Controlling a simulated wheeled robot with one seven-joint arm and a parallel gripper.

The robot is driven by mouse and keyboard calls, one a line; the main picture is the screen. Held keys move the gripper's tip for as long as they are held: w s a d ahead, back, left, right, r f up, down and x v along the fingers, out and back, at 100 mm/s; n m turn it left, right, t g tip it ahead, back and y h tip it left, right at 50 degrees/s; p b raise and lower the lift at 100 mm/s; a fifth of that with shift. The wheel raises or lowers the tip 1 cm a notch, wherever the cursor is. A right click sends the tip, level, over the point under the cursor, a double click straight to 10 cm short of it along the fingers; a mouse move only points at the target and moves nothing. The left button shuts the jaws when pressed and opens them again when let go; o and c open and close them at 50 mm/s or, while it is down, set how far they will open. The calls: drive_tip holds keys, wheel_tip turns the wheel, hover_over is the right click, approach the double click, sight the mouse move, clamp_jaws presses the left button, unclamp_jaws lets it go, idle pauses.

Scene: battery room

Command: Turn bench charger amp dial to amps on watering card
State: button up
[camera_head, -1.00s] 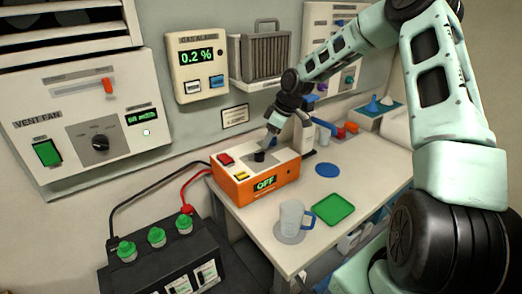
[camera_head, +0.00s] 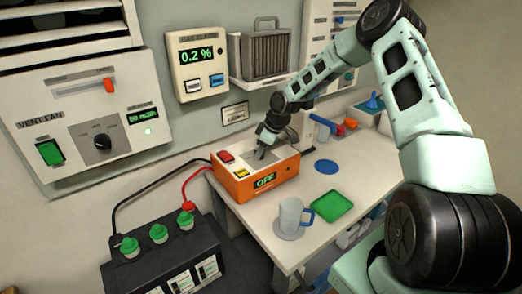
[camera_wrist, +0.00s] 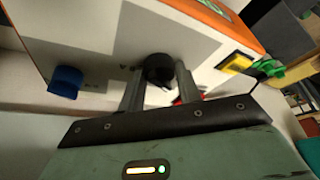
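The orange bench charger (camera_head: 235,187) stands on the left of the table, its display reading OFF. Its grey-white top carries a red button, a yellow button and a black dial. In the wrist view the black dial (camera_wrist: 159,68) lies between the fingertips of my gripper (camera_wrist: 159,75); narrow gaps seem to show on both sides, so the fingers look open around it. In the head view my gripper (camera_head: 262,152) is down at the charger top and hides the dial. A small card (camera_head: 235,113) hangs on the wall behind; its writing is too small to read.
In the wrist view a blue knob (camera_wrist: 66,82) and a yellow button (camera_wrist: 237,63) flank the dial. A grey-blue mug (camera_head: 291,215) and green tray (camera_head: 332,206) stand in front. A battery (camera_head: 165,262) with green caps sits lower left. The vent fan panel (camera_head: 75,100) is on the wall.

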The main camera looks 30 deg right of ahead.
drive_tip(key=shift+m, duration=0.3)
drive_tip(key=m+b, duration=0.1)
drive_tip(key=b, duration=0.1)
drive_tip(key=m+h+b, duration=0.1)
drive_tip(key=m, duration=0.1)
drive_tip(key=shift+a+f+t+b, duration=0.15)
drive_tip(key=shift+t+b, duration=0.15)
drive_tip(key=shift+b, duration=0.1)
drive_tip(key=shift+m+h+b, duration=0.9)
drive_tip(key=shift+m+b, duration=0.95)
drive_tip(key=shift+m, duration=0.25)
drive_tip(key=shift+s+r, duration=0.1)
drive_tip(key=shift+r, duration=0.1)
drive_tip(key=o, duration=1)
drive_tip(key=shift+c, duration=0.2)
drive_tip(key=shift+r, duration=0.1)
drive_tip(key=b+v, duration=0.2)
drive_tip(key=v, duration=1.5)
drive_tip(key=shift+s+b, duration=0.3)
drive_tip(key=shift+b, duration=0.05)
